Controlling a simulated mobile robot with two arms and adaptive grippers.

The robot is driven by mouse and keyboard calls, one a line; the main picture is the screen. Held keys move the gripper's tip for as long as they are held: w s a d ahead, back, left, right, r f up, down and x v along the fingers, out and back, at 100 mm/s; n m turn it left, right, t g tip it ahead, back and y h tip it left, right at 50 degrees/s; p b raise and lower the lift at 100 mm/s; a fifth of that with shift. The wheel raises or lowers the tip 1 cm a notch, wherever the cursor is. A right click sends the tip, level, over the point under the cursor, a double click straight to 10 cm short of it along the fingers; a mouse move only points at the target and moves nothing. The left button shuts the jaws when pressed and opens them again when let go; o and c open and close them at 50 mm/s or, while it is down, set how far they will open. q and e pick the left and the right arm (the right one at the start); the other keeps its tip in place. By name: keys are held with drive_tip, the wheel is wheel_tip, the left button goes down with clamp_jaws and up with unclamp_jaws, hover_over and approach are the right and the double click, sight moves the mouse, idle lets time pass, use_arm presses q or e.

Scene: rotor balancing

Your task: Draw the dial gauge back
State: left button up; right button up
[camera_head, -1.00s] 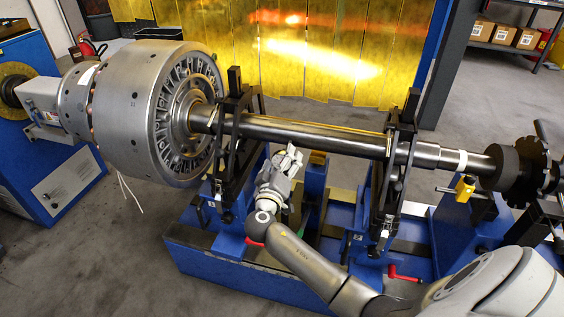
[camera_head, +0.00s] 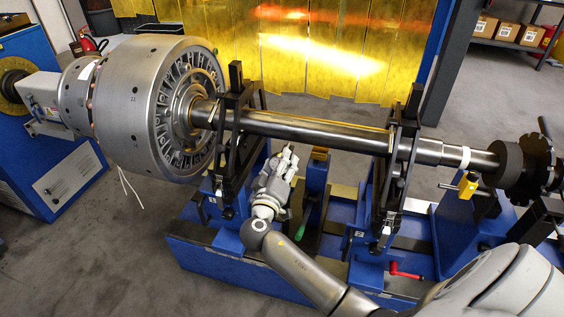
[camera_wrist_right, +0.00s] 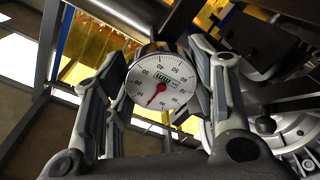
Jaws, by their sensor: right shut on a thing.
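In the head view my right gripper (camera_head: 285,158) is in front of and below the shaft (camera_head: 305,131), just right of the left bearing stand. The gauge cannot be made out there. What lies behind the gauge is mostly hidden. My left gripper is not in view.
The large silver rotor (camera_head: 150,108) is at the left of the shaft. Black bearing stands (camera_head: 232,140) and (camera_head: 395,165) rise on either side of my gripper. A blue machine bed (camera_head: 240,262) lies below. A yellow curtain (camera_head: 320,60) hangs behind.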

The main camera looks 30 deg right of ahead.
drive_tip(key=o, duration=1.1)
drive_tip(key=shift+s+a+f, duration=0.1)
drive_tip(key=shift+a+f, duration=0.05)
drive_tip(key=o, duration=0.4)
drive_tip(key=shift+a, duration=0.1)
drive_tip(key=shift+c, duration=0.2)
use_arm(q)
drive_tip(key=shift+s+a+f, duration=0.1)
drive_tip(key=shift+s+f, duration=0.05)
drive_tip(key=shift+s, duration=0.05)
use_arm(e)
drive_tip(key=v, duration=1.2)
